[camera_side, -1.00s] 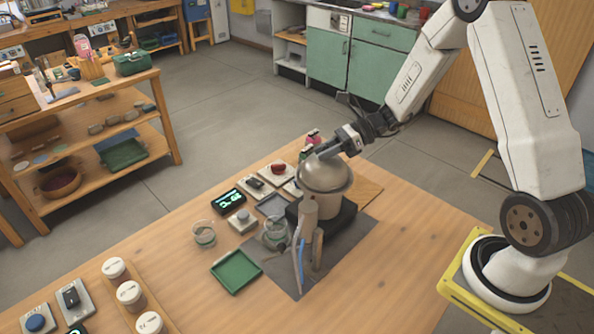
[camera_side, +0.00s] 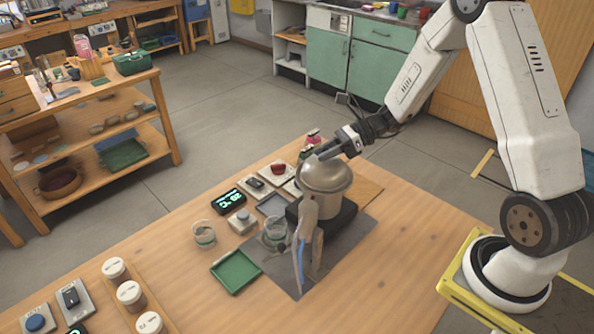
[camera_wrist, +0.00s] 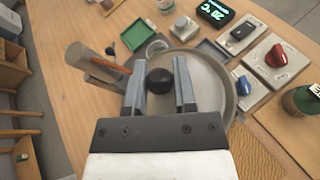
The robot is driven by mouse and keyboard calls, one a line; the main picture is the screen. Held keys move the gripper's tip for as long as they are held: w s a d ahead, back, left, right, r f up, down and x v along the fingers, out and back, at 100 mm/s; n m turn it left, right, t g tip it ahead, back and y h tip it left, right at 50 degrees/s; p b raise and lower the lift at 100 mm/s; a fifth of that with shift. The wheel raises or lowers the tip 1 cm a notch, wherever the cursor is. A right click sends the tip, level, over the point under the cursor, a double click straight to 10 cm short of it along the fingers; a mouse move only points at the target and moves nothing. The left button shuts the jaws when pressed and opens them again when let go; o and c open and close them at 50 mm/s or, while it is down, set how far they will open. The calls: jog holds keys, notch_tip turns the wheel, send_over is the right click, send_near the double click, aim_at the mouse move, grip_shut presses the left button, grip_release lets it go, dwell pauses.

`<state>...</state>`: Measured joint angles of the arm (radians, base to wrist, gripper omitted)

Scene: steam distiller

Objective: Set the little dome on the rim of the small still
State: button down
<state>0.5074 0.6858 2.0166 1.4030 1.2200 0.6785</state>
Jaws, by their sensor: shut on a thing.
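The little dome (camera_side: 325,173) is a grey metal cap with a wide flange. It sits at the top of the small still's pale pot (camera_side: 322,205); I cannot tell whether its flange touches the rim all round. My gripper (camera_side: 322,153) comes down from the right and is shut on the dome's black knob (camera_wrist: 160,80), which shows between the fingers in the wrist view. The dome's flange (camera_wrist: 229,99) shows around the fingers there and hides the pot's rim. The still stands on a black base (camera_side: 347,217).
A grey-brown upright piece (camera_side: 308,222) with a blue tube stands just in front of the still. Glass beakers (camera_side: 204,234), a green tray (camera_side: 235,271) and a display (camera_side: 229,202) lie to the left. Switch and knob boxes stand behind. The table's right front is clear.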

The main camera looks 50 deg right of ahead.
dwell(0.4)
jog(key=shift+c, duration=1.7)
grip_release()
jog(key=shift+v, duration=3.9)
jog(key=s+a+f+n+g+h, duration=0.1)
jog(key=s+a+n+h, duration=0.4)
jog(key=n, duration=0.8)
jog(key=s+a+n+g+h, duration=0.3)
jog(key=s+a+n+h, duration=0.2)
jog(key=n, duration=0.8)
jog(key=shift+s+a+f+h, duration=0.4)
jog(key=shift+a+h, duration=0.2)
jog(key=shift+h, duration=0.3)
